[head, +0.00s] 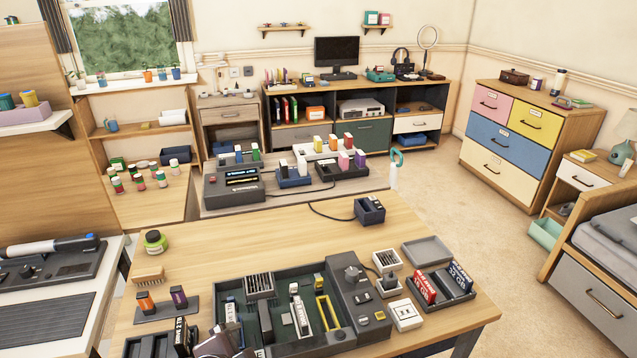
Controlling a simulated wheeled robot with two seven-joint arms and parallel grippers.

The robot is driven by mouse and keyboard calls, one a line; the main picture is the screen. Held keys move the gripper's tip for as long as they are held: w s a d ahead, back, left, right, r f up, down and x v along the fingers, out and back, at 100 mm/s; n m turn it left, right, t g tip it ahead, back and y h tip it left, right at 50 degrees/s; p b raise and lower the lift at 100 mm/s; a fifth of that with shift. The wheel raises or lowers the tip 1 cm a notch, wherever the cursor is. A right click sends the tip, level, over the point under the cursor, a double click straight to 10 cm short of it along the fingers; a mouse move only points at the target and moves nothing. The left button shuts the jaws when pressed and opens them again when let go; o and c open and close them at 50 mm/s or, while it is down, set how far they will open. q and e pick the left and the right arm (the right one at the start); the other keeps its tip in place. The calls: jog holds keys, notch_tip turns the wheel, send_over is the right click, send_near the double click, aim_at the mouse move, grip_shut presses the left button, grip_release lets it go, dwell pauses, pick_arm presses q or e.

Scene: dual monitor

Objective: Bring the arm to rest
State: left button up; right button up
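A dark and white piece at the bottom edge of the head view, left of centre, looks like the tip of my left gripper (217,345). It is cut off by the frame edge, so I cannot tell whether its fingers are open or shut. It is beside a dark upright box with white lettering (182,334) and the left end of a dark workstation tray (277,272); I cannot tell whether it touches either. My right gripper is not in view.
The wooden table (330,235) is bare behind the tray. A brush (148,275), a green-labelled jar (155,241), a small dark device (370,211), an empty grey tray (427,251) and a holder with red and blue boxes (452,292) stand around it.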

pick_arm(q)
jog(key=s+a+f+n+g+y, duration=0.2)
jog(key=s+a+f+n+g, duration=0.2)
jog(key=s+a+f+n, duration=0.4)
jog(key=s+f+n+g, duration=0.1)
jog(key=s+f, duration=0.1)
jog(key=f, duration=1.3)
jog(key=s+f+n+g, duration=0.1)
jog(key=s+f, duration=0.1)
jog(key=f, duration=1.3)
jog(key=s+a+f+g, duration=0.1)
jog(key=s+a+f, duration=0.1)
jog(key=s+f, duration=1.4)
jog(key=s, duration=0.2)
jog(key=shift+s+a, duration=0.35)
jog(key=shift+a, duration=0.05)
